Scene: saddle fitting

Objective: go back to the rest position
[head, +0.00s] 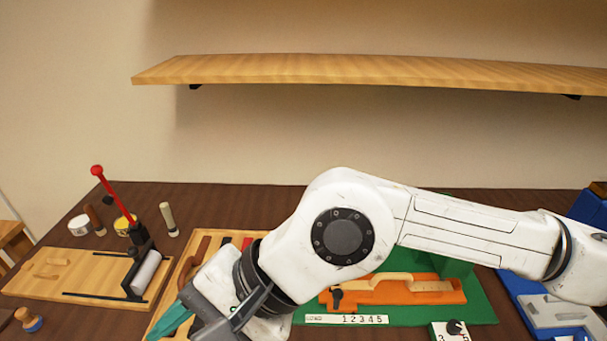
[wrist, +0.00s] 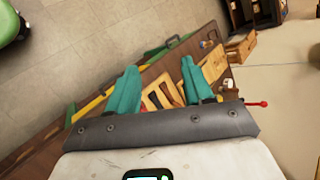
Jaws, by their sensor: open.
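My gripper (head: 172,322) is at the bottom left of the head view, over the front of a wooden tray (head: 165,312). My white arm reaches across the middle and right of that view. In the wrist view my gripper (wrist: 157,76) shows two teal fingers set apart, with nothing held between them. Beyond the fingers the bench top lies at a slant, with floor around it.
A wooden board with a red-handled lever press (head: 118,207) stands at the left. An orange fixture (head: 415,292) sits on a green mat (head: 485,307), partly behind my arm. A blue tray (head: 515,287) is at the right. A wooden shelf (head: 370,70) hangs above the bench.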

